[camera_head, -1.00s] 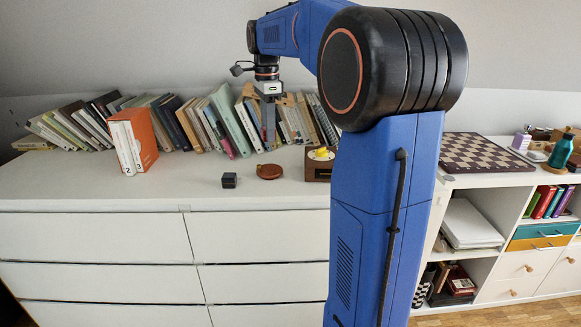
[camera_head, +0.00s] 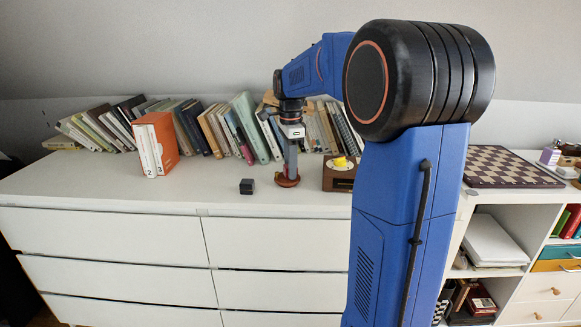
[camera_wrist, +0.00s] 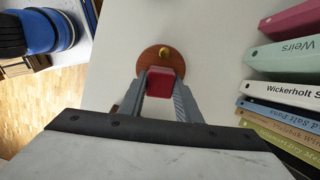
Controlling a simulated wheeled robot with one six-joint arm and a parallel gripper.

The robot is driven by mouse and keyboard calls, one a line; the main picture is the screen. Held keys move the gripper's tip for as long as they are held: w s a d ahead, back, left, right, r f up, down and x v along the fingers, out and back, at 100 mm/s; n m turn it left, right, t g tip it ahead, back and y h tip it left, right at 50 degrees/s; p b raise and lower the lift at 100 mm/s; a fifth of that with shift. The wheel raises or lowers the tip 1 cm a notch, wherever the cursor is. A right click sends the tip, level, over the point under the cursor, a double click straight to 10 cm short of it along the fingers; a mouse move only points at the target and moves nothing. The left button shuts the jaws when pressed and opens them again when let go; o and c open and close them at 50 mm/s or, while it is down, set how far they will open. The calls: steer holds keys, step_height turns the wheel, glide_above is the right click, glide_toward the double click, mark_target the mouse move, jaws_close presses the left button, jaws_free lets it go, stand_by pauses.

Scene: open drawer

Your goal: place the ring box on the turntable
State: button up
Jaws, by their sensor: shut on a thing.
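My gripper (camera_head: 290,172) reaches straight down over a round brown turntable (camera_head: 283,184) on the white dresser top. In the wrist view my gripper (camera_wrist: 162,88) is shut on a small dark red ring box (camera_wrist: 161,86). The turntable (camera_wrist: 147,61) shows there as a brown disc behind the box, with a small yellow round piece on it. The ring box is over the disc's near part. In the head view the fingers mostly hide the box. I cannot tell whether it touches the disc.
A small black box (camera_head: 247,186) stands left of the turntable. A brown box (camera_head: 338,183) with a yellow piece on top stands to the right. A row of leaning books (camera_head: 190,128) lines the back. The dresser's left front is clear.

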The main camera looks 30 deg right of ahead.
steer(key=o, duration=1)
step_height(320, 180, up, 12)
steer(key=shift+r, duration=0.1)
steer(key=s+a+f+n+t, duration=0.1)
steer(key=s+a+f+n, duration=0.4)
steer(key=s, duration=0.5)
steer(key=s+a+f+n+t, duration=0.2)
steer(key=s+a+f+n, duration=0.3)
steer(key=s+f+n, duration=0.3)
steer(key=s+a+f+n+t, duration=0.1)
steer(key=s+a+f+n, duration=0.5)
steer(key=s, duration=0.6)
steer(key=shift+s+f+n+t, duration=0.15)
steer(key=shift+f+n+t, duration=0.3)
steer(key=shift+n, duration=0.75)
steer(key=shift+d, duration=0.1)
